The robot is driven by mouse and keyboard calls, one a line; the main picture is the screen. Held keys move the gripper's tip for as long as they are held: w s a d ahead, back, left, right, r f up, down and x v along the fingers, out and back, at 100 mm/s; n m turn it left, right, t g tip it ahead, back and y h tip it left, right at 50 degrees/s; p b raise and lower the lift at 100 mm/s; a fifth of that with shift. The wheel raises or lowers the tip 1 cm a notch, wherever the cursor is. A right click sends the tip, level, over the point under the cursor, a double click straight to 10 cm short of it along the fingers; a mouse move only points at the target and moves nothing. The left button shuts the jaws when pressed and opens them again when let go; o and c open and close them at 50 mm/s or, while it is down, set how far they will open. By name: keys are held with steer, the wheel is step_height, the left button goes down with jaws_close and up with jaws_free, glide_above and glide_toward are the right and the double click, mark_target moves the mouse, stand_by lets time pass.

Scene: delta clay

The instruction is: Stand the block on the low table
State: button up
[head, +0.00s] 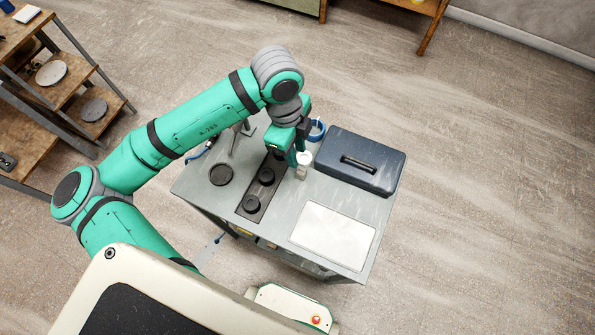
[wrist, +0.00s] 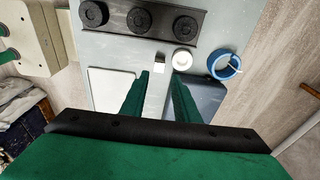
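A small pale block (wrist: 160,63) sits on the grey table (head: 205,178), just beside a white round piece (wrist: 182,60). In the head view the block (head: 301,173) shows small, close to my gripper. I cannot tell whether it stands or lies. My gripper (wrist: 160,75) is above the table, its two green fingers apart with nothing between them. In the wrist view the block is just beyond the fingertips. In the head view my gripper (head: 292,158) partly hides the area by the white piece, and its fingertips are hard to make out.
A dark toolbox (head: 375,170) and a white panel (head: 333,236) are on the table. A black strip (wrist: 142,33) with several dark round pieces runs beside the block. Wooden shelves (head: 70,70) stand at left; the floor right is clear.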

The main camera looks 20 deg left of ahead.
mark_target(301, 171)
steer(key=f, duration=0.5)
steer(key=shift+d+f, duration=0.15)
steer(key=shift+d, duration=0.2)
steer(key=shift+d+f, duration=0.2)
steer(key=shift+f, duration=0.65)
steer(key=shift+d+f, duration=0.15)
steer(key=shift+f, duration=0.7)
steer(key=shift+d+f, duration=0.2)
steer(key=shift+f, duration=0.65)
steer(key=shift+c, duration=0.7)
jaws_close()
